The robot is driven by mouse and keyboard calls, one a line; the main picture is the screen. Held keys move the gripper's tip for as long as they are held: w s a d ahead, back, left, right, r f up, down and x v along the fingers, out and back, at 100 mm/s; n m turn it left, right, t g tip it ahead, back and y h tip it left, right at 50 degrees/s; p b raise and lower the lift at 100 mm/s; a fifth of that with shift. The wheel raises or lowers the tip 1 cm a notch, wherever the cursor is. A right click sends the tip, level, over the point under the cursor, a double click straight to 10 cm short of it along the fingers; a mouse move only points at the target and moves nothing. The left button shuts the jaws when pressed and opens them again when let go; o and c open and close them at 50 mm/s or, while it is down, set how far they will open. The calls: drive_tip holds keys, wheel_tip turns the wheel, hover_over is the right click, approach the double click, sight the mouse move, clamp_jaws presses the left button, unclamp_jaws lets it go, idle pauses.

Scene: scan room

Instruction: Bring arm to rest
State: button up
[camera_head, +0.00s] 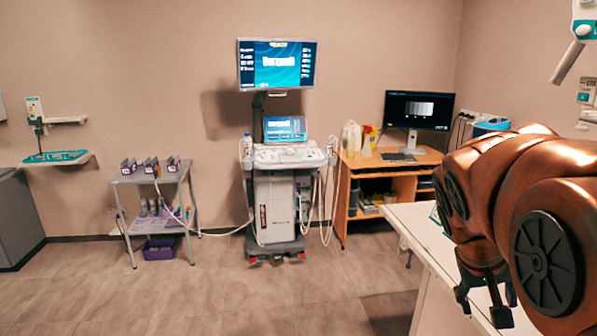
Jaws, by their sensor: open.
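My gripper (485,306) hangs at the lower right of the head view, at the end of my copper-coloured arm, which is folded close to the camera. Its dark fingers point down and stand apart, with nothing visible between them. It shows in front of the white table (424,236); I cannot tell its height above the top. The arm hides much of the table's right part.
An ultrasound cart (276,208) with a screen stands at the back wall. A grey trolley (134,179) with probes stands left of it, joined by a cable. A wooden desk (366,167) with a monitor (418,109) stands right of it. The floor (190,300) in front is clear.

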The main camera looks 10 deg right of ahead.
drive_tip(key=s+a+f+n+g+y, duration=0.1)
drive_tip(key=s+a+f+y, duration=0.1)
drive_tip(key=s+a+f, duration=0.4)
drive_tip(key=s+a+f+n+g+y, duration=0.2)
drive_tip(key=s+a+f, duration=0.4)
drive_tip(key=s+a, duration=0.5)
drive_tip(key=shift+a+f+n+y+p, duration=0.2)
drive_tip(key=shift+a+n+y+p, duration=0.1)
drive_tip(key=shift+a+y+p, duration=0.25)
drive_tip(key=shift+s, duration=0.1)
